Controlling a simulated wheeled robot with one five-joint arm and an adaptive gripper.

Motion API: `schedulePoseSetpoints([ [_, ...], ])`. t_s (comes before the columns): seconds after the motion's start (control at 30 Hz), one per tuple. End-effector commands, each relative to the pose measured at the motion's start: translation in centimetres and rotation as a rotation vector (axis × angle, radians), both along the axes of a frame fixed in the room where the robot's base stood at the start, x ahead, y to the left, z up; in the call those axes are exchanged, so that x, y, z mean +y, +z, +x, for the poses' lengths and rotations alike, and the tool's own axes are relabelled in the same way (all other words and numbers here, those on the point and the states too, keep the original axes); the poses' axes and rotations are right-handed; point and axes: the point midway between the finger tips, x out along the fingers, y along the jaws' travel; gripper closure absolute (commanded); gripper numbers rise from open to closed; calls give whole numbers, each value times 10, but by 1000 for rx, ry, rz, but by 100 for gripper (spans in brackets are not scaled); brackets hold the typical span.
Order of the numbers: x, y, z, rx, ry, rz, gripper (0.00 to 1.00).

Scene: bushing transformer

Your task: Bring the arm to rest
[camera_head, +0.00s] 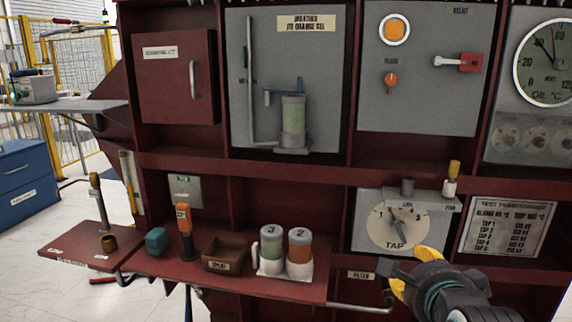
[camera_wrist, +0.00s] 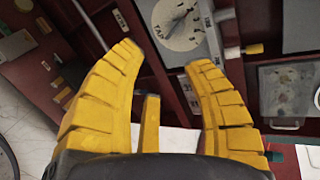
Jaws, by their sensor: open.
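My gripper (camera_head: 412,274) is at the lower right of the head view, in front of the dark red cabinet and below the tap dial (camera_head: 395,222). Its yellow fingers also show in the wrist view (camera_wrist: 165,75), spread apart with nothing between them. In the wrist view the tap dial (camera_wrist: 177,22) lies beyond the fingertips, apart from them. My arm reaches in from the lower right corner of the head view.
A handle bar (camera_head: 360,308) juts out left of my gripper. A blue drawer cabinet (camera_head: 28,182) stands far left.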

Motion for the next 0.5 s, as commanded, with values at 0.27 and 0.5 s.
schedulePoseSetpoints([
  [0.27, 23, 37, -53, 344, 381, -485, 55],
  [0.5, 39, 60, -111, 570, 817, -838, 55],
])
